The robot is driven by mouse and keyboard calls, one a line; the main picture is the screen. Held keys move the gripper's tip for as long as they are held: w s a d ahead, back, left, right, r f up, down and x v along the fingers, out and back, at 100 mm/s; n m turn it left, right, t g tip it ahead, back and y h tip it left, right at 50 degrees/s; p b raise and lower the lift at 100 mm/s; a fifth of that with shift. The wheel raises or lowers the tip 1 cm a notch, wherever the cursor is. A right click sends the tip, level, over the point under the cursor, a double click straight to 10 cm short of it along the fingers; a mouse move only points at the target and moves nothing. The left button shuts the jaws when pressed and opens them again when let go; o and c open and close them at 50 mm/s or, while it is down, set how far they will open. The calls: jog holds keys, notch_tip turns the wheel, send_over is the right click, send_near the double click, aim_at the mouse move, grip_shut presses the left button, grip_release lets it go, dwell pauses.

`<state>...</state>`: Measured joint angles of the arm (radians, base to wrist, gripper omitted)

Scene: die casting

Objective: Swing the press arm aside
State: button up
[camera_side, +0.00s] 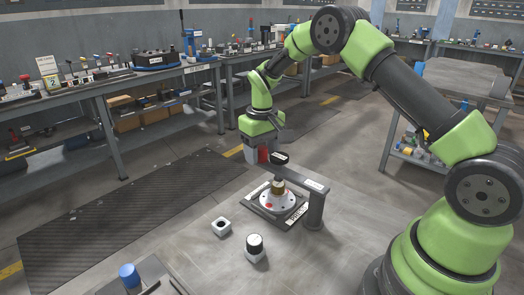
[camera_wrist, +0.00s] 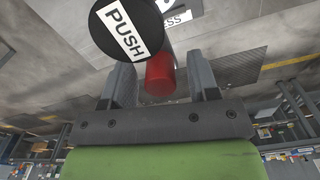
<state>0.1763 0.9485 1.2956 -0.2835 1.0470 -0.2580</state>
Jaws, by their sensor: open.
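The press arm (camera_side: 302,182) is a grey beam with a white label, carried by a post (camera_side: 316,208) at its right. It reaches left over a round white fixture (camera_side: 271,202) on a dark plate. A black knob (camera_side: 280,158) sits on top of the beam; its PUSH label shows in the wrist view (camera_wrist: 122,25). A red cylindrical handle (camera_side: 263,155) is at the beam's left end. My gripper (camera_wrist: 161,74) is open, with a finger on each side of the red handle (camera_wrist: 159,78) and visible gaps; I cannot tell its depth between them.
A white block with a dark opening (camera_side: 221,227) and a white block with a black top (camera_side: 255,247) stand on the table in front. A blue knob (camera_side: 129,274) is at the lower left. The bare table left of the plate is clear. Crowded workbenches stand behind.

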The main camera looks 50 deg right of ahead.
grip_shut()
jog(key=s+d+m, duration=0.4)
jog(key=d+m, duration=0.4)
jog(key=d, duration=0.2)
jog(key=s+d+m, duration=0.5)
jog(key=s+m, duration=0.5)
jog(key=s, duration=0.2)
jog(key=shift+d, duration=0.25)
dwell(0.3)
